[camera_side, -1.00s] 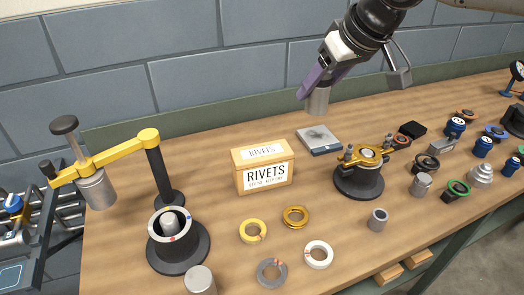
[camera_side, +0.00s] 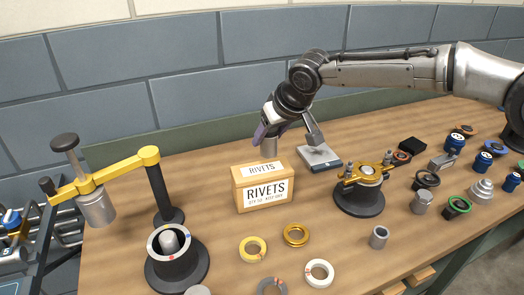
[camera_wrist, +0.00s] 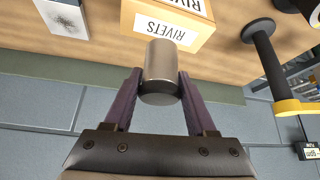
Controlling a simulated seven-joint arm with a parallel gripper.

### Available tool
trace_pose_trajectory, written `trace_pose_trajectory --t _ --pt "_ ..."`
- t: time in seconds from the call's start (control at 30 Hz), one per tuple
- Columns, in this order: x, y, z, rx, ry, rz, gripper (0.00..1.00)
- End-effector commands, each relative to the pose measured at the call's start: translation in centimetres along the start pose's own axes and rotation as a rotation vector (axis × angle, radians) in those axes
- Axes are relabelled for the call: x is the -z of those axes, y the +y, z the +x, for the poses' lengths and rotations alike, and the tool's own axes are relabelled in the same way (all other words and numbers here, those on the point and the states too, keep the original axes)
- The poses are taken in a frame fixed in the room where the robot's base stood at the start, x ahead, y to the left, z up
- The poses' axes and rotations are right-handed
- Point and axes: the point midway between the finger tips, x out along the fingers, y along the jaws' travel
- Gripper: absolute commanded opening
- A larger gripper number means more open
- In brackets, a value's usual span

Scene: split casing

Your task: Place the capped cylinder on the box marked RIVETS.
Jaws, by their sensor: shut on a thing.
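My gripper (camera_wrist: 158,88) is shut on the capped cylinder (camera_wrist: 162,68), a smooth grey metal cylinder held between two purple fingers. In the side view the cylinder (camera_side: 269,147) is upright, at the back edge of the box marked RIVETS (camera_side: 263,195). The box is tan with white labels on its top and front. In the wrist view the cylinder's end overlaps the edge of the box (camera_wrist: 190,40). I cannot tell whether the cylinder touches the box; its lower end is close to the back of the box top.
A yellow-armed stand (camera_side: 110,172) is on the left. Several rings lie in front, including a yellow one (camera_side: 252,249).

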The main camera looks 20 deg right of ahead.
Motion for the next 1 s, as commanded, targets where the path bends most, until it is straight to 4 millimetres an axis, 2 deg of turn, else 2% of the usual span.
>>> trace_pose_trajectory --t 0.1,0.37,0.57,0.97,1.0 --pt "0.3 -0.3 1.5 0.000 0.002 0.001 0.00" --pt "0.4 -0.6 3.3 0.000 0.002 0.001 0.00" --pt "-1.1 -0.6 5.6 0.000 0.001 0.000 0.00" --pt "-1.3 -0.6 6.0 0.001 0.003 0.001 0.00" --pt "-1.4 -0.6 6.1 0.000 0.002 0.001 0.60"
